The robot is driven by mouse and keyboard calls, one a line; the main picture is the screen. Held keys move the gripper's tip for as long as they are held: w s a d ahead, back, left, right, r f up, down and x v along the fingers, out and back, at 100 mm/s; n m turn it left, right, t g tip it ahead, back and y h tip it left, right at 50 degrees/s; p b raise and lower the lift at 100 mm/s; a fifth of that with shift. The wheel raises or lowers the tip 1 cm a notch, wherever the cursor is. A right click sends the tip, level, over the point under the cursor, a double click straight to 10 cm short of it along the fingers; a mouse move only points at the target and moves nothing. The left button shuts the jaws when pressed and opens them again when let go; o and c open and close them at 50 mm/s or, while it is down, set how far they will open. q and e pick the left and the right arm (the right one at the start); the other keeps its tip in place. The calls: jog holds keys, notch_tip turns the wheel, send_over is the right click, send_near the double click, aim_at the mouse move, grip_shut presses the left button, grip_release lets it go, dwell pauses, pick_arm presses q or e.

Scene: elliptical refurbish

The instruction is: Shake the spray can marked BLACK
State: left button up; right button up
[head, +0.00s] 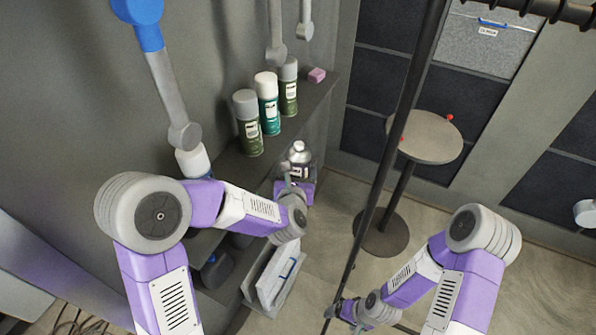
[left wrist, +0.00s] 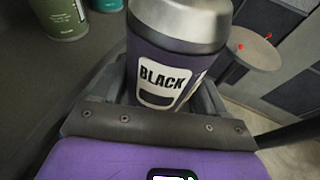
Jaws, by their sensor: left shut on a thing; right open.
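The spray can marked BLACK (left wrist: 168,60) is dark purple with a silver top and fills the middle of the left wrist view. In the head view the can (head: 299,156) is beside the shelf. My left gripper (head: 293,187) is shut on the can's lower part and holds it upright or slightly tilted. The left wrist view shows the gripper's fingers (left wrist: 165,105) around it, partly hidden by the can.
Green and teal spray cans (head: 268,104) stand on the dark shelf (head: 313,104) with a pink block (head: 317,75). A round stool (head: 431,137) stands to the right, behind a dark vertical pole (head: 400,120). A white bin (head: 272,275) is below the shelf. Floor shows between shelf and stool.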

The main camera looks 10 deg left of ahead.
pick_arm(q)
jog(key=w+r, duration=0.6)
jog(key=s+f, duration=0.6)
jog(key=shift+s, duration=0.15)
jog(key=shift+w, duration=0.2)
jog(key=shift+r, duration=0.1)
